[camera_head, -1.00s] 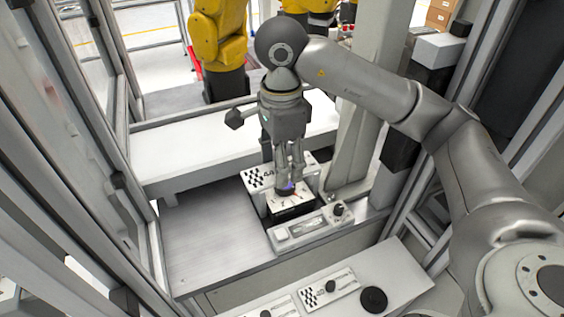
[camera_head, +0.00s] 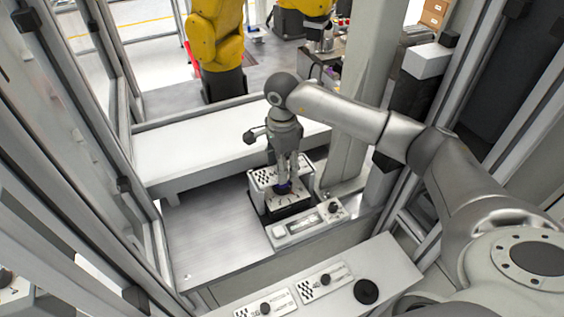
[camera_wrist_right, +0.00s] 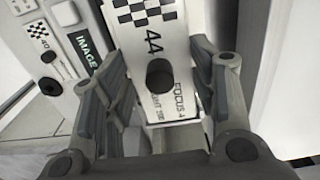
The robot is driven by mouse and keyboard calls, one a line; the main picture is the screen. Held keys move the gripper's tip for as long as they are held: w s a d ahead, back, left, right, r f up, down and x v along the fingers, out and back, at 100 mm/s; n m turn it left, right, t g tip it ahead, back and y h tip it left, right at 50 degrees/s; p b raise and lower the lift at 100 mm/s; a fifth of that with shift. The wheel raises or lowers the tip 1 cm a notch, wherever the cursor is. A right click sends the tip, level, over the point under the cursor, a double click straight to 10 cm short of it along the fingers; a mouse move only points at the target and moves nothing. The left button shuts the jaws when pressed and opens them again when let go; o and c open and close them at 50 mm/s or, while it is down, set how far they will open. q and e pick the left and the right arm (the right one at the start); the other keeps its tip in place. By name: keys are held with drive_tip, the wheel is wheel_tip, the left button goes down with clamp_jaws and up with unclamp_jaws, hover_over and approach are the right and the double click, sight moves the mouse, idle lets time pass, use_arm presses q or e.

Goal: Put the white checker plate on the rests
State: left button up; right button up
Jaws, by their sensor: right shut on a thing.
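The white checker plate (camera_head: 266,175) carries a black checker pattern and is in the dark-sided station on the grey bench in the head view. In the right wrist view, the plate (camera_wrist_right: 148,40) shows "44" and "FOCUS" print, with a black round knob (camera_wrist_right: 160,75) in its middle. The fingers hide part of the plate. I cannot tell whether its underside touches the rests, which are hidden. My left gripper is not in view.
A control panel (camera_head: 307,225) with a knob and a button sits in front of the station. A grey post (camera_head: 350,130) stands right of the station. The bench left is clear.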

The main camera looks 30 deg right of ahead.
drive_tip(key=shift+f, duration=0.25)
drive_tip(key=o, duration=1.1)
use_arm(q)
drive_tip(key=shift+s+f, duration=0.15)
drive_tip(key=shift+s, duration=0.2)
use_arm(e)
drive_tip(key=shift+r, duration=0.15)
drive_tip(key=shift+r, duration=0.25)
use_arm(q)
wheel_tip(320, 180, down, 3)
drive_tip(key=b, duration=0.3)
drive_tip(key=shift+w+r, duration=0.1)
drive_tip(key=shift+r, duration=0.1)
use_arm(e)
wheel_tip(320, 180, up, 12)
drive_tip(key=shift+f, duration=0.2)
